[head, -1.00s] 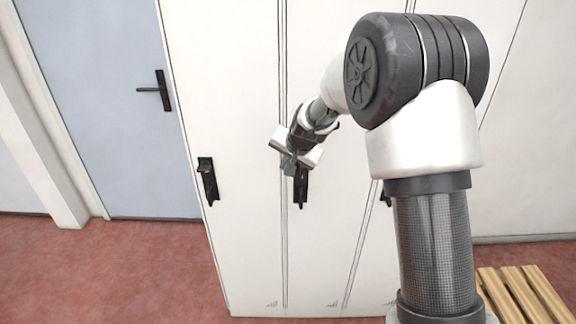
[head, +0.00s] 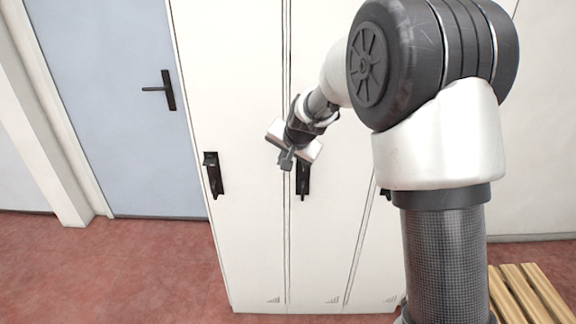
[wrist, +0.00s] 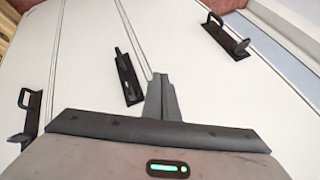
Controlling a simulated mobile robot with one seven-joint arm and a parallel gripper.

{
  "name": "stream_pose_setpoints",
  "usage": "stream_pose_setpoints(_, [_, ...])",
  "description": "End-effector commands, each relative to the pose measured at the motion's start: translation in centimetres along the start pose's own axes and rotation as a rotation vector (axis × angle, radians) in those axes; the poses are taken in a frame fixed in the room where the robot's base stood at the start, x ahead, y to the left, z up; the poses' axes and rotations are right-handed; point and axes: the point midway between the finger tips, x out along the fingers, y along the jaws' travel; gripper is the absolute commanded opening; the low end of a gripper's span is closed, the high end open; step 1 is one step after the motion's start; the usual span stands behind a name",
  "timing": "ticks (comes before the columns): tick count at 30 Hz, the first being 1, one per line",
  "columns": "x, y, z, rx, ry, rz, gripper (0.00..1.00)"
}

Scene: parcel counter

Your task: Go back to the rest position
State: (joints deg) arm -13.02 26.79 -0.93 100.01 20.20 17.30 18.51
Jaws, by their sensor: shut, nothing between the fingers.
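My gripper (head: 287,160) is shut and empty. In the head view it hangs in front of the white lockers (head: 250,240), just left of the middle locker's black handle (head: 302,178). In the wrist view the closed fingers (wrist: 161,100) point at the locker fronts, beside a black handle (wrist: 127,78). I cannot tell the exact gap between the fingers and the locker front. My arm hides part of the lockers on the right.
Another black handle (head: 213,175) sits on the left locker. A blue door (head: 110,120) with a dark lever stands at the left. A slatted wooden bench or pallet (head: 530,295) lies at the lower right. The red floor (head: 110,270) at the lower left is clear.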

Motion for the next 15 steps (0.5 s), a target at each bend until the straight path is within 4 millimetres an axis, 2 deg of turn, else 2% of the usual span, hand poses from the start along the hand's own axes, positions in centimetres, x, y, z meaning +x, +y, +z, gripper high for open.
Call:
stream_pose_setpoints(3, [-2.3, -1.5, 0.6, -0.003, 0.000, 0.001, 0.00])
stream_pose_setpoints(9, [-4.6, -3.0, 1.2, -0.001, -0.002, 0.002, 0.00])
stream_pose_setpoints(13, [-5.6, -3.2, 1.3, 0.000, -0.002, 0.005, 0.00])
stream_pose_setpoints(15, [-7.1, -2.9, 1.1, -0.010, -0.001, 0.006, 0.00])
